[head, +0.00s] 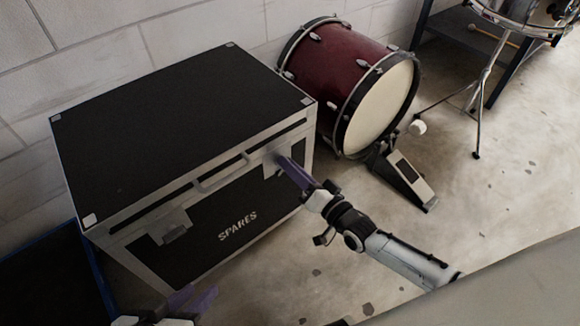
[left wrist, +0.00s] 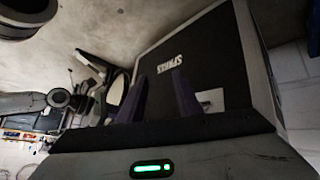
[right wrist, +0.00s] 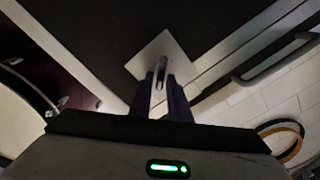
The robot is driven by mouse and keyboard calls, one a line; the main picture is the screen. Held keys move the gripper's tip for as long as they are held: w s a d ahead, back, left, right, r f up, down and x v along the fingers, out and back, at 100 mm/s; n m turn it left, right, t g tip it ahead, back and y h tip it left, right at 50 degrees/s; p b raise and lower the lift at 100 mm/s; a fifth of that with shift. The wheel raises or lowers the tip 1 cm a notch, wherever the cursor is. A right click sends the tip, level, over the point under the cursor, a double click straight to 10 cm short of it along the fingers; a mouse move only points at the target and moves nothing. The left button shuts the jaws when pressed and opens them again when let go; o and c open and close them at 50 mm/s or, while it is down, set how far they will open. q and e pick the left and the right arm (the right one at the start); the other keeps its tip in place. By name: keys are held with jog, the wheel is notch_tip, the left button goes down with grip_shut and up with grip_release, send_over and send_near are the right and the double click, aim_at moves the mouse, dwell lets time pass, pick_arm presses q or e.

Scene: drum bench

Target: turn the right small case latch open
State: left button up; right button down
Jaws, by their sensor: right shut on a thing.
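A black case (head: 240,215) with metal edges and the word SPARES stands against the wall with its lid down. Its right latch (head: 270,167) is on the front near the right corner, partly hidden by my right gripper (head: 292,170). In the right wrist view, the square latch plate (right wrist: 172,50) is clear, and my right gripper (right wrist: 160,92) is shut on the narrow latch piece standing out from it. The left latch (head: 175,228) is free. My left gripper (head: 190,300) is low in front of the case; in the left wrist view (left wrist: 162,92) its fingers are apart and empty.
A handle (head: 220,176) lies between the latches. A dark red bass drum (head: 345,80) and its pedal (head: 408,180) stand right of the case. A stand (head: 482,100) is at the upper right. A blue-edged dark object (head: 60,280) is at the lower left. The floor in front is open.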

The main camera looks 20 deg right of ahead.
pick_arm(q)
jog(key=shift+w+d+r+t+h+b, duration=0.2)
jog(key=shift+d+r+t+h+b, duration=0.1)
jog(key=shift+d+r+b, duration=0.25)
jog(key=shift+w+d+r+t+h+b, duration=0.15)
jog(key=shift+d+r+t+h+b, duration=0.2)
jog(key=shift+r+b, duration=0.4)
pick_arm(e)
jog(key=shift+d+f+m, duration=0.1)
jog(key=shift+f+m, duration=0.1)
jog(key=shift+m, duration=1.2)
jog(key=shift+f+m, duration=0.15)
jog(key=shift+m, duration=1.25)
jog(key=shift+d+f+m, duration=0.1)
jog(key=shift+f+m, duration=0.1)
jog(key=shift+m, duration=1.2)
jog(key=c, duration=1.8)
grip_release()
jog(key=shift+c, duration=0.2)
